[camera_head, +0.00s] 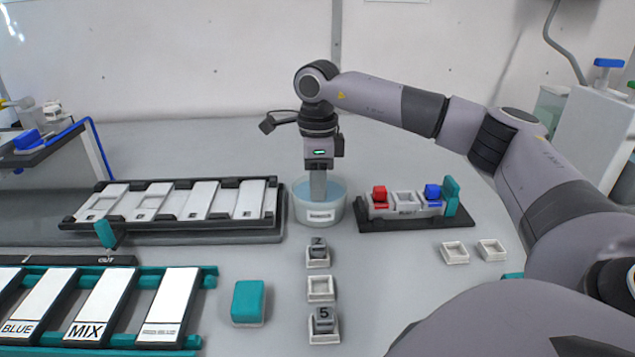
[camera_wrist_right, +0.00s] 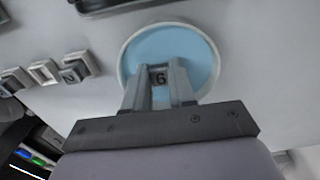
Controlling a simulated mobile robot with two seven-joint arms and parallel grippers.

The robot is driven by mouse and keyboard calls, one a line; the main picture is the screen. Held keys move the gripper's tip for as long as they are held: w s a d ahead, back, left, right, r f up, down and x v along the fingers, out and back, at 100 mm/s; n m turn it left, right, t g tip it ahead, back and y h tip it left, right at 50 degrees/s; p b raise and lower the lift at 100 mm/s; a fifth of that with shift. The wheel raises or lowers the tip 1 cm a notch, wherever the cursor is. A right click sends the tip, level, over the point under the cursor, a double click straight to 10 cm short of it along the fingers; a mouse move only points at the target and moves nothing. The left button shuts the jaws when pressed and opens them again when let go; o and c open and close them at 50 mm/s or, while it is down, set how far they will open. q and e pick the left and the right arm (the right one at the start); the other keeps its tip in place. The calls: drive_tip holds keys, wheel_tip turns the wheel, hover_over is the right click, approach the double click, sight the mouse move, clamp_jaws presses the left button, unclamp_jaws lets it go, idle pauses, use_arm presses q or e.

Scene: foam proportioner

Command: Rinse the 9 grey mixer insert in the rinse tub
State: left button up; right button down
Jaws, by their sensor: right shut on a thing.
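The rinse tub (camera_head: 320,209) is a clear round container of blue liquid with a small label on its front. My right gripper (camera_head: 318,190) points straight down into it, with its fingertips hidden below the rim in the head view. In the right wrist view, the fingers (camera_wrist_right: 160,82) are shut on a small grey mixer insert (camera_wrist_right: 160,77) against the blue liquid (camera_wrist_right: 200,60). Its digit looks like a 6 from this angle, which could be a 9 upside down. How deep the insert sits is hard to tell. My left gripper is not in view.
Grey inserts marked 2 (camera_head: 318,248) and 5 (camera_head: 324,320) sit in white holders, with an empty holder (camera_head: 321,288) between them. A rack of white plates (camera_head: 180,205) stands left of the tub. A dark tray (camera_head: 405,212) with red and blue pieces stands close on its right.

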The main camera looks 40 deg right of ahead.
drive_tip(key=shift+w+d, duration=0.15)
drive_tip(key=shift+w, duration=0.05)
drive_tip(key=shift+w+d+r+p, duration=0.1)
drive_tip(key=shift+w+d+p, duration=0.2)
drive_tip(key=shift+p, duration=0.1)
drive_tip(key=shift+w, duration=0.1)
drive_tip(key=shift+s+a, duration=0.2)
drive_tip(key=shift+s, duration=0.1)
idle(0.8)
drive_tip(key=shift+p, duration=0.3)
wheel_tip(320, 180, up, 9)
drive_tip(key=p, duration=0.7)
drive_tip(key=shift+p, duration=0.3)
